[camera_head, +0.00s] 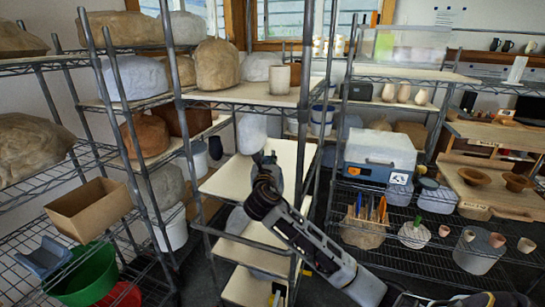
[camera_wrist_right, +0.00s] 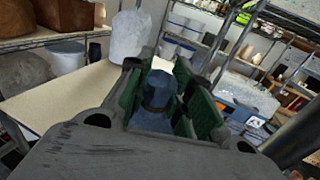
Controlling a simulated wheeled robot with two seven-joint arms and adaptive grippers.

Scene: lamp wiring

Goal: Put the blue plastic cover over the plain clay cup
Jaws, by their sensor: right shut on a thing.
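My right gripper (camera_head: 268,168) reaches over the middle shelf of the wire rack. In the right wrist view its green-padded fingers (camera_wrist_right: 165,92) are closed around a blue, folded-looking thing with a dark band, which looks like the blue plastic cover (camera_wrist_right: 158,108). In the head view the held cover is mostly hidden by the gripper. A plain greyish clay cup (camera_head: 279,80) stands upright on the top shelf, above and behind the gripper and apart from it. My left gripper is not in view.
A pale wrapped lump (camera_head: 251,134) stands on the middle shelf just beyond the right gripper; the wrist view shows it too (camera_wrist_right: 130,38). A rack post (camera_head: 305,100) rises close to the right. The middle shelf (camera_head: 228,182) is bare toward its left front.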

